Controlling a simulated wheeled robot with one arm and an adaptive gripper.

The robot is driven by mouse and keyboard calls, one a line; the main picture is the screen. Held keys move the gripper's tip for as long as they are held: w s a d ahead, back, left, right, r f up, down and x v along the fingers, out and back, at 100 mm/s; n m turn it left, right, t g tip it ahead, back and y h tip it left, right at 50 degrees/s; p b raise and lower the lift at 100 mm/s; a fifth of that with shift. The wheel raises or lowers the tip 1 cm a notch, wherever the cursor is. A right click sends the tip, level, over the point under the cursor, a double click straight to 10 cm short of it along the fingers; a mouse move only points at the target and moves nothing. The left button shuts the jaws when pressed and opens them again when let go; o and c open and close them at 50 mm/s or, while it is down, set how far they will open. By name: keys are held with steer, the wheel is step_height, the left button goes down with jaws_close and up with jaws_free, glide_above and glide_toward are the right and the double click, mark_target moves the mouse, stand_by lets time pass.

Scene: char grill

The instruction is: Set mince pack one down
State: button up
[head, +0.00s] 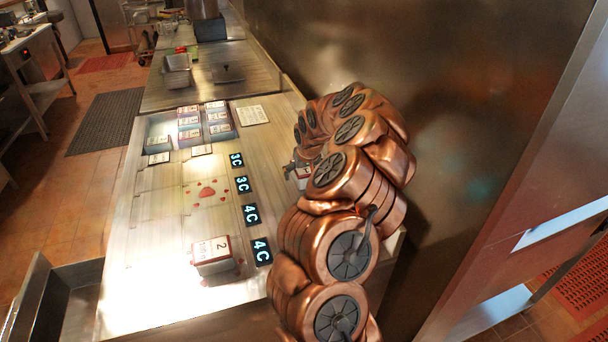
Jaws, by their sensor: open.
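My gripper (291,168) shows only as a small dark part at the left of my copper-coloured arm, over the counter's right side. It is open. A small white and red pack (303,172) shows right beside it, largely hidden by the arm. I cannot read its label or tell whether it rests on the counter or touches the fingers. Another pack, with a white label marked 2 (212,255), sits at the near part of the steel counter (150,290), with red smears by its base.
Black tags reading 3C and 4C (251,214) line the counter. A red stain (207,192) marks the middle. Several labelled packs (188,122) stand farther back beside a white card (252,115). A steel wall (470,110) bounds the right. The counter's left middle is clear.

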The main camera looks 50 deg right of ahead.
steer(key=c, duration=1.6)
steer(key=shift+c, duration=0.2)
steer(key=shift+r+p, duration=0.3)
steer(key=shift+p, duration=0.2)
